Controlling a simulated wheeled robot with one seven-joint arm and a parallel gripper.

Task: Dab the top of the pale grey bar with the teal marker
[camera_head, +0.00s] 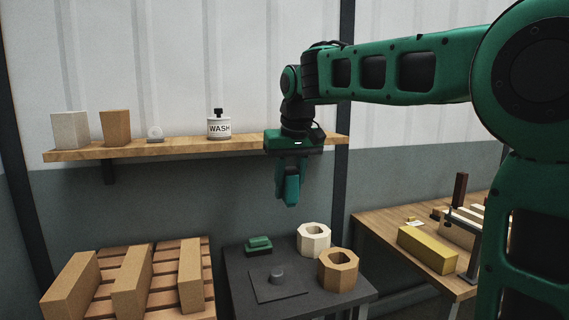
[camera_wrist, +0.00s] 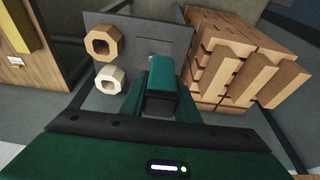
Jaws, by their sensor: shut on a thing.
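My gripper (camera_head: 289,190) hangs pointing down, in front of the shelf's right end and above the dark table. It is shut on the teal marker (camera_wrist: 162,72), a blocky teal piece with a dark near end, between the fingers in the wrist view. In the head view the marker is hard to tell from my green fingers. A pale grey upright block (camera_head: 70,130) stands at the shelf's left end. It is the palest grey block I see; I cannot tell whether it is the pale grey bar.
The wall shelf (camera_head: 190,148) also holds a tan block (camera_head: 116,128), a small grey disc (camera_head: 155,133) and a WASH bottle (camera_head: 218,126).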

